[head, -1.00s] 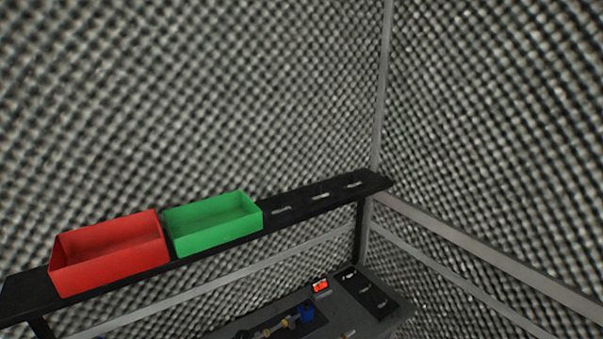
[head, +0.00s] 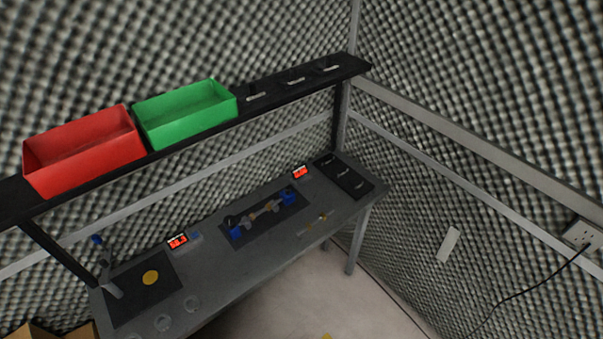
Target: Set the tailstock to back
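A small device with a blue block at each end and a tan and metal shaft between them (head: 264,209) sits on a dark plate (head: 243,238) on the grey bench. One blue block (head: 235,230) is at its left end, the other (head: 289,197) at its right end. Which block is the tailstock, and its exact setting, I cannot tell at this size. Neither of my grippers is in view.
A shelf (head: 292,92) above the bench holds a red bin (head: 85,155) and a green bin (head: 186,115). Red displays (head: 178,241) stand on the bench. A thin tool (head: 313,225) lies near the front edge. Open floor (head: 330,290) lies in front.

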